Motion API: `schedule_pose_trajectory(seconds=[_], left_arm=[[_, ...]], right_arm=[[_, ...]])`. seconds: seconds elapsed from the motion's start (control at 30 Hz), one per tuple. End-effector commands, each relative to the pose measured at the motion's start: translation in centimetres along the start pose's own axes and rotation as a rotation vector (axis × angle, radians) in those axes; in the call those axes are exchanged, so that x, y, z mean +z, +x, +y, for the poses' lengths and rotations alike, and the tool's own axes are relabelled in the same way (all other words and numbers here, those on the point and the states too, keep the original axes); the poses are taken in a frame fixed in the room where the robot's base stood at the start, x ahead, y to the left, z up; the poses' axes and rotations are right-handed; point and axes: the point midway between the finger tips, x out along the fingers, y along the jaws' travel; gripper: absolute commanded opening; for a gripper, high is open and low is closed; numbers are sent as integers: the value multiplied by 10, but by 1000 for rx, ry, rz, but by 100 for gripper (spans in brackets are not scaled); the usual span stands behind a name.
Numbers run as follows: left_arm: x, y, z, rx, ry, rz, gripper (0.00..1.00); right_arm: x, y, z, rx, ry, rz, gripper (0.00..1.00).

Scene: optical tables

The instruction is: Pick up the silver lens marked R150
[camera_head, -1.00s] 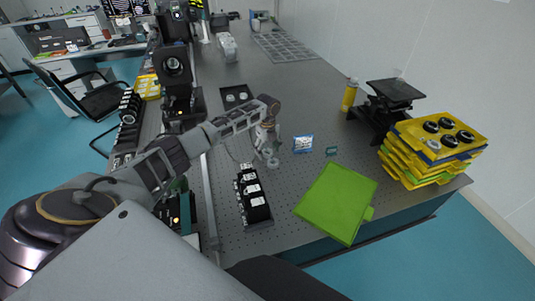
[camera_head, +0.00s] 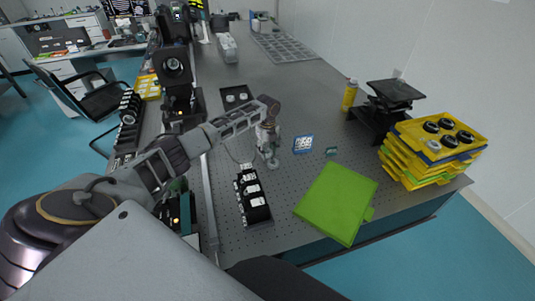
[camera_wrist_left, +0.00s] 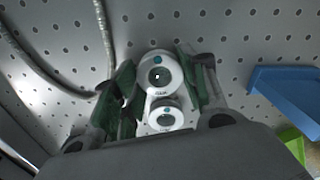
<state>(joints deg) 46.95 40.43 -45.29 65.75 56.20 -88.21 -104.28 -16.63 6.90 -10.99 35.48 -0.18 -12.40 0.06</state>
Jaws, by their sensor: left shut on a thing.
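My left gripper (camera_head: 268,154) is low over the perforated tabletop, just behind the black rack. The markings are too small to read, so R150 cannot be confirmed. My right gripper is not in view.
The black rack (camera_head: 252,196) with white-topped slots stands in front of the gripper. A green tray (camera_head: 337,203) lies to the right. Stacked yellow and green trays (camera_head: 407,168) and a black stand (camera_head: 376,121) are farther right.

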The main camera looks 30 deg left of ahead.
Motion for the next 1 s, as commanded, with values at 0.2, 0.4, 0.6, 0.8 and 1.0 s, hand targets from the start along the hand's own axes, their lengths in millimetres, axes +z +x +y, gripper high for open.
schedule_pose_trajectory(seconds=[0.2,0.4,0.6,0.8,1.0], left_arm=[[0,-3,0,-1,0,0,19],[1,-17,0,-2,-1,-1,19],[1,-44,-1,-3,0,-1,19],[0,-74,-1,-2,1,-1,19],[1,-94,-1,-2,-1,-1,19]], right_arm=[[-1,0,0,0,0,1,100],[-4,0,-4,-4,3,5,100],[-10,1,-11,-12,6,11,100],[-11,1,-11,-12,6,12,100],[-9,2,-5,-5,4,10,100]])
